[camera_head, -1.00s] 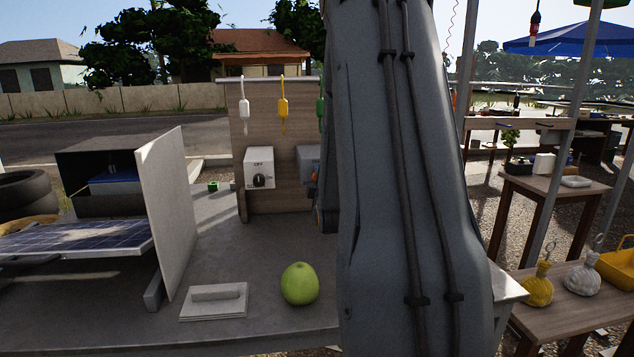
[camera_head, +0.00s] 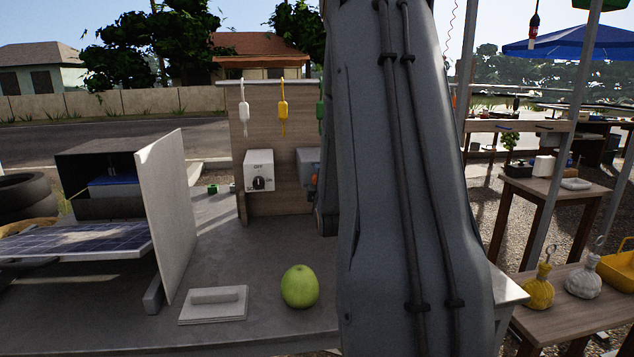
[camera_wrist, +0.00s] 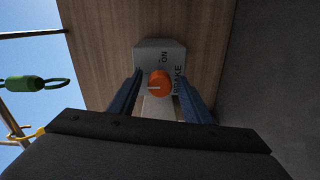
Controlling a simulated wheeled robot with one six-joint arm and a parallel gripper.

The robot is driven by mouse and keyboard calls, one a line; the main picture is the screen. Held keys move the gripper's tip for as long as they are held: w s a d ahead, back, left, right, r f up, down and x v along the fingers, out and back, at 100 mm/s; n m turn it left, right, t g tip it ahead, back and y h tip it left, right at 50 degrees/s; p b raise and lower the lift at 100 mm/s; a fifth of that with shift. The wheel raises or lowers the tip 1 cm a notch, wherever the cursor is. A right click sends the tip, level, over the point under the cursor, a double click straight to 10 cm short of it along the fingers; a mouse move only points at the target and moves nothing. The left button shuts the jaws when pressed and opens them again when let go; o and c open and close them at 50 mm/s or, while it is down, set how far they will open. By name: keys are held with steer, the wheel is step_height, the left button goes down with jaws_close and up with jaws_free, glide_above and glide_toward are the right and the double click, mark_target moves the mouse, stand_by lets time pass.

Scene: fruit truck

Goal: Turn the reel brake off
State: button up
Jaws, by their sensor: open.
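The reel brake is a grey box on a wooden panel, with an orange knob (camera_wrist: 160,83) on its face. In the wrist view, the box (camera_wrist: 150,49) carries the letters ON and BRAKE. A pale pointer mark on the knob points left in that view. My gripper (camera_wrist: 160,76) is open, with one blue finger on each side of the knob; I cannot tell whether they touch it. In the head view, the brake box (camera_head: 307,160) shows only in part, and my arm hides most of the gripper.
A white box with a dark dial (camera_head: 258,183) is on the same wooden panel (camera_head: 285,205), left of the brake. Coloured tags hang above. A green apple (camera_head: 300,287), a white trowel-like block (camera_head: 214,304) and a solar panel (camera_head: 75,241) are on the grey bench.

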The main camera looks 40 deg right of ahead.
steer(key=b+v, duration=0.1)
steer(key=v, duration=0.6)
steer(key=shift+s+a, duration=0.2)
steer(key=shift+s, duration=0.1)
